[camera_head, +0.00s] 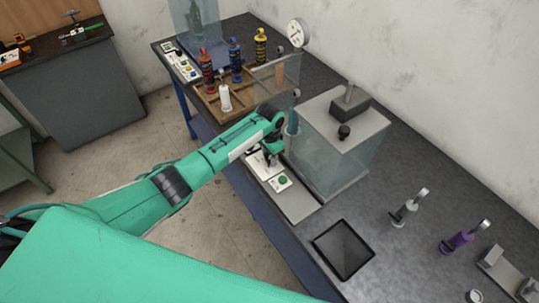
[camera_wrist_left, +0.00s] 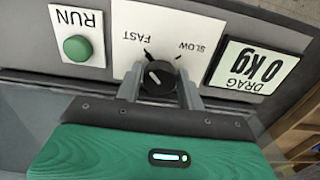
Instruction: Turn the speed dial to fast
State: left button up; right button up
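The black speed dial (camera_wrist_left: 157,79) sits on a white panel (camera_wrist_left: 120,20) in the left wrist view, where the lettering is upside down. FAST is on the picture's left and SLOW on its right. The dial's pale pointer line slants toward upper left, on the FAST side. My left gripper (camera_wrist_left: 159,80) has one finger on each side of the dial, and both appear to touch it. In the head view my left gripper (camera_head: 270,158) reaches down at the control panel, and the dial is hidden there. My right gripper is out of view.
A green RUN button (camera_wrist_left: 77,48) and a drag display (camera_wrist_left: 256,67) reading 0 kg flank the dial. A clear tank (camera_head: 335,155) stands behind the panel. A wooden tray (camera_head: 210,100) with coloured springs is farther back. A dark square tray (camera_head: 343,250) lies nearer on the bench.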

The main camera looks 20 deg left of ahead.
aim_at(269, 156)
pick_arm(q)
jog(key=shift+o, duration=1.3)
jog(key=shift+r, duration=0.1)
notch_tip(269, 156, up, 14)
jog(key=b, duration=0.3)
jog(key=shift+b, duration=0.35)
jog(key=shift+f, duration=0.2)
